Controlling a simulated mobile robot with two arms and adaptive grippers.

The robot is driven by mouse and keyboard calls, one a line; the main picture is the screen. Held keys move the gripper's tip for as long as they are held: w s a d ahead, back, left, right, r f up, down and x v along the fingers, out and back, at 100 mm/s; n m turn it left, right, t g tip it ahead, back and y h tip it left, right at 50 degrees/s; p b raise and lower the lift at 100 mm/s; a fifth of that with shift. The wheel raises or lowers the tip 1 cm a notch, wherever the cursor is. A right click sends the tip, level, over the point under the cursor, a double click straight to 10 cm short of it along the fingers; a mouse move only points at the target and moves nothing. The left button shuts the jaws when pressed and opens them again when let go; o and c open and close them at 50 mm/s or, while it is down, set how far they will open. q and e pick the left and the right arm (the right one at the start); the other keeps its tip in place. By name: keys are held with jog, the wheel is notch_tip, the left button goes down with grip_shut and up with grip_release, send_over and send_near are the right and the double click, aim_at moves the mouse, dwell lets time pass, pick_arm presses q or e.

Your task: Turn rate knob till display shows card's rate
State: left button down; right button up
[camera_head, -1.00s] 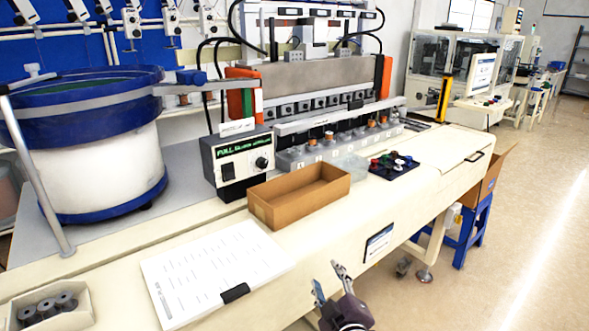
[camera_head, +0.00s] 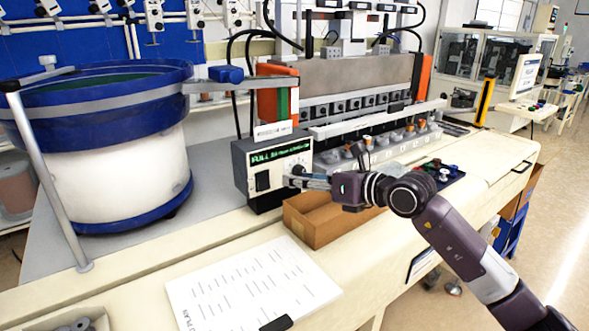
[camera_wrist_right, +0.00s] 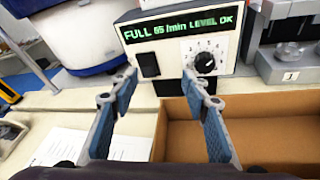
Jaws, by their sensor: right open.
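The feeder controller (camera_head: 250,200) is a box with a cream front, and it also shows in the wrist view (camera_wrist_right: 172,89). Its green display (camera_wrist_right: 180,27) appears to read "FULL 65 /min LEVEL OK". The black rate knob (camera_wrist_right: 204,62) sits on a numbered dial below the display's right part. My right gripper (camera_wrist_right: 160,82) is open and empty in front of the panel, its fingers lower left of the knob in the wrist view. In the head view the right gripper (camera_head: 300,180) partly covers the knob area. A small label card (camera_head: 272,129) stands on the controller.
An open cardboard box (camera_head: 310,228) stands below my right gripper. A blue-rimmed bowl feeder (camera_head: 105,170) stands left of the controller. A dark tray with coloured parts (camera_head: 447,172) lies to the right.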

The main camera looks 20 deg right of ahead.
aim_at(299, 171)
jog(key=w+d+h, duration=0.2)
jog(key=d+h, duration=0.1)
jog(key=d, duration=0.2)
pick_arm(q)
notch_tip(299, 171, up, 2)
jog(key=shift+w+r+p, duration=0.1)
jog(key=shift+w+p, duration=0.05)
jog(key=shift+p, duration=0.95)
pick_arm(e)
jog(key=x, duration=0.7)
jog(key=shift+w+d+f, duration=0.25)
jog(key=shift+w+f, duration=0.05)
jog(key=shift+w, duration=0.1)
jog(key=shift+c, duration=0.2)
jog(key=c, duration=1.1)
pick_arm(q)
jog(key=shift+w+f+b, duration=0.15)
jog(key=shift+f+b, duration=0.5)
pick_arm(e)
jog(key=m+y, duration=0.1)
jog(key=m, duration=0.1)
jog(key=shift+d+m+g, duration=0.1)
jog(key=shift+m+g, duration=0.2)
